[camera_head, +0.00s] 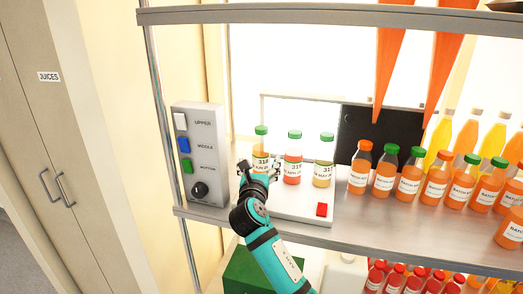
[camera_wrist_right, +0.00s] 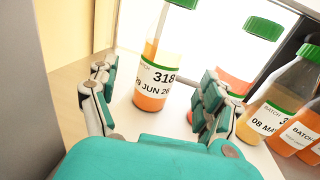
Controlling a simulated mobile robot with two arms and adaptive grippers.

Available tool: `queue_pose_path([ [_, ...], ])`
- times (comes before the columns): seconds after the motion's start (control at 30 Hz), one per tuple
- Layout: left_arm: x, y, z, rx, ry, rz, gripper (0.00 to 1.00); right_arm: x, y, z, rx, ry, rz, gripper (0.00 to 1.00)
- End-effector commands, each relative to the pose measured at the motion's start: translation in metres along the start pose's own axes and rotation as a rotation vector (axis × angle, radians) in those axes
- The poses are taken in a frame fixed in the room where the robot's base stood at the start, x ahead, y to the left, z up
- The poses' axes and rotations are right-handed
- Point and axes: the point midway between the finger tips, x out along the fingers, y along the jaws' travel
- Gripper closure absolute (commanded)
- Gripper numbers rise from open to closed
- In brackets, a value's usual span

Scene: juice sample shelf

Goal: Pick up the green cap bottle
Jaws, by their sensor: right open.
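Three green-capped bottles stand upright in a row on a white tray (camera_head: 290,206). The left bottle (camera_head: 260,144) is partly hidden by my right gripper (camera_head: 262,168), which is open just in front of it. In the right wrist view, that left bottle (camera_wrist_right: 158,65) has a "BATCH 318" label and orange juice low inside; it stands ahead, between the open fingers and apart from them. The middle bottle (camera_head: 293,158) holds red-orange juice and the right bottle (camera_head: 324,162) yellowish juice. My left gripper is not in view.
A grey control box (camera_head: 200,120) with several buttons and a knob stands left of the tray. A red button (camera_head: 321,210) is at the tray's front right. Several orange-juice bottles with green or orange caps, such as this one (camera_head: 385,172), crowd the shelf's right side.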

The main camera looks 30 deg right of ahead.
Motion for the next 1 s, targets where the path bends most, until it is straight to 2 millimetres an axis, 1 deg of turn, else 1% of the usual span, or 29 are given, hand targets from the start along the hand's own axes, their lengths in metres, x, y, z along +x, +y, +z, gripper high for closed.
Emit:
queue_pose_path([
  [0.03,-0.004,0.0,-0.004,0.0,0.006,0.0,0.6,0.007,0.0,0.002,-0.001,0.0,0.0,0.18],
  [0.2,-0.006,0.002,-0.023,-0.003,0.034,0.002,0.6,0.017,0.0,0.001,0.0,-0.001,0.001,0.18],
  [0.27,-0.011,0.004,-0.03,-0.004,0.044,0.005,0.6,0.022,0.0,0.004,0.0,0.001,0.0,0.18],
  [0.33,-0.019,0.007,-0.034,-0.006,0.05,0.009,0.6,0.032,-0.001,0.008,0.0,0.001,0.0,0.18],
  [0.43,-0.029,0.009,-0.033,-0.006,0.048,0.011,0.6,0.047,-0.002,0.012,0.001,0.003,-0.001,0.18],
  [0.5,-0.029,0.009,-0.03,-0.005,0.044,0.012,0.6,0.057,-0.002,0.009,-0.001,0.001,-0.001,0.18],
  [0.6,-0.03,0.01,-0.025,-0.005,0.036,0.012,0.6,0.065,-0.002,0.008,0.001,0.001,0.0,0.18],
  [0.87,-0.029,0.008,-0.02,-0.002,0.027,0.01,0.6,0.067,-0.001,0.007,0.001,0.0,0.001,0.18],
  [1.0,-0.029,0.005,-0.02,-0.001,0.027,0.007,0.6,0.067,-0.001,0.007,0.001,0.0,0.001,0.37],
])
